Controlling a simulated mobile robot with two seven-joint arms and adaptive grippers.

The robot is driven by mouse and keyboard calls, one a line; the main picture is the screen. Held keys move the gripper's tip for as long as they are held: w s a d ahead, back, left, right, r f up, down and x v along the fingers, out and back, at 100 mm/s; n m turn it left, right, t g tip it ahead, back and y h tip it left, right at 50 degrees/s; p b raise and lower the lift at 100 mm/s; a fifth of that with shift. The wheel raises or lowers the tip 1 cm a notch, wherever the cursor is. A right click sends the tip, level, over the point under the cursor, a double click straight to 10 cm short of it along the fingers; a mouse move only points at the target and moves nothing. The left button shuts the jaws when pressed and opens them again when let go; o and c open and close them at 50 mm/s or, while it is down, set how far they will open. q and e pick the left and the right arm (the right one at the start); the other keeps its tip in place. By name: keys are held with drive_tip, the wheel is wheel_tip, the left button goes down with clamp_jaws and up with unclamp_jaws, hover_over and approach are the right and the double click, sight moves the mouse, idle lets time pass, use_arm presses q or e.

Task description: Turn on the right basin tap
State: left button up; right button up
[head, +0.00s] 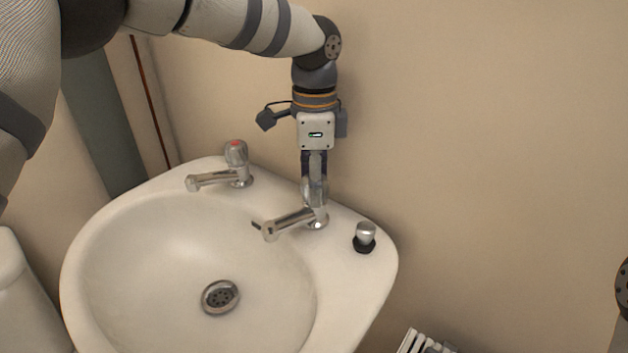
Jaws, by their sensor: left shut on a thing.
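The right basin tap (291,223) is a chrome tap on the right part of the basin's back ledge, its spout pointing left and forward over the bowl. My left gripper (314,186) comes straight down from above and is shut on the top of this tap, hiding most of its handle. The left basin tap (216,180) is chrome with a red mark on its knob and stands free at the back left. The white basin (341,290) holds both taps. My right gripper is out of view.
A chrome and black plug (364,238) stands on the ledge right of the right tap. The drain (220,297) lies in the bowl. The wall (480,130) is close behind the basin. A white object (14,275) is at the left edge and a slatted item (425,342) at the bottom right.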

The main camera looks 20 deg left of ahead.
use_arm(q)
drive_tip(key=shift+r+n+p, duration=0.15)
drive_tip(key=shift+n+p, duration=0.2)
drive_tip(key=shift+n, duration=1.75)
drive_tip(key=n, duration=0.5)
drive_tip(key=shift+p, duration=0.4)
drive_tip(key=n, duration=0.6)
drive_tip(key=shift+f+n, duration=0.2)
drive_tip(key=shift+n, duration=0.2)
drive_tip(key=n, duration=0.5)
drive_tip(key=shift+n, duration=0.4)
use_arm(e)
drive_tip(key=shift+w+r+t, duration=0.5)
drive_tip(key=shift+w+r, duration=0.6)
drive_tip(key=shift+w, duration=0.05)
use_arm(q)
drive_tip(key=shift+n, duration=0.3)
drive_tip(key=o, duration=1.2)
drive_tip(key=shift+c, duration=0.2)
